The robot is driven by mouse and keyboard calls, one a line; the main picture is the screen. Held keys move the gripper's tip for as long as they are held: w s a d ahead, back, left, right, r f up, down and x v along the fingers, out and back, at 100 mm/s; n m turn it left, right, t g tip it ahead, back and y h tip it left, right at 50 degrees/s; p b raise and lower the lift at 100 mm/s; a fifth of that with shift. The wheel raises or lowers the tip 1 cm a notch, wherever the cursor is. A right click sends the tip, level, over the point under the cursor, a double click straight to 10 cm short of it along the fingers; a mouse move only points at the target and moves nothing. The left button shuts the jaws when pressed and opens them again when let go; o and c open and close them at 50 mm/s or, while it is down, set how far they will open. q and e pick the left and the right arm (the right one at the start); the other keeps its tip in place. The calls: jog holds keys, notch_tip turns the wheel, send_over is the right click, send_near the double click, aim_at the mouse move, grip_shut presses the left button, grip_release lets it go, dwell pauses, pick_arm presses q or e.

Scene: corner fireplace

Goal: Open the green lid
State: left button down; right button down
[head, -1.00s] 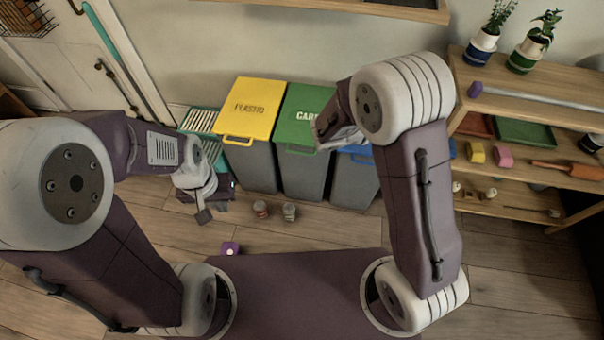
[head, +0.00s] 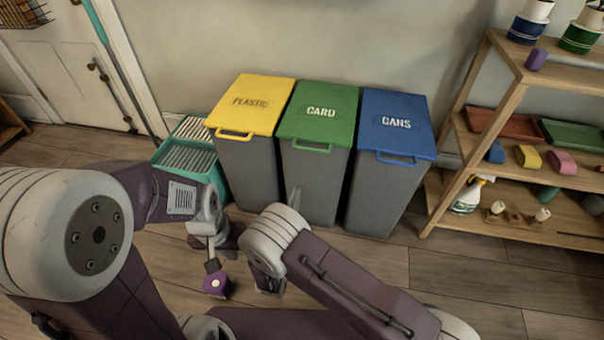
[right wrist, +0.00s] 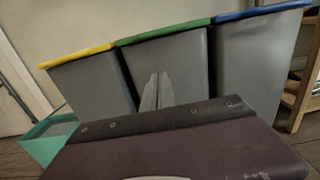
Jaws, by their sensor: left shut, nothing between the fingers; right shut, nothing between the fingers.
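The green lid (head: 320,108), marked CARD, lies closed on the middle grey bin (head: 312,185). Its green handle (head: 312,148) sticks out at the front edge. In the right wrist view the lid (right wrist: 165,33) shows as a thin green rim. My right gripper (head: 293,196) is shut and empty, low in front of the middle bin and below the lid. Its fingers (right wrist: 156,88) point up in the right wrist view, with the bin's front behind them.
A yellow-lidded PLASTIC bin (head: 250,105) stands to the left and a blue-lidded CANS bin (head: 396,125) to the right, both closed. A teal slatted crate (head: 190,150) is further left. A wooden shelf (head: 520,70) stands right.

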jog(key=w+d+r+b, duration=0.2)
jog(key=w+r+b, duration=0.2)
jog(key=w, duration=0.6)
jog(key=shift+r+b, duration=0.25)
jog(key=shift+b, duration=0.8)
jog(key=shift+w, duration=0.1)
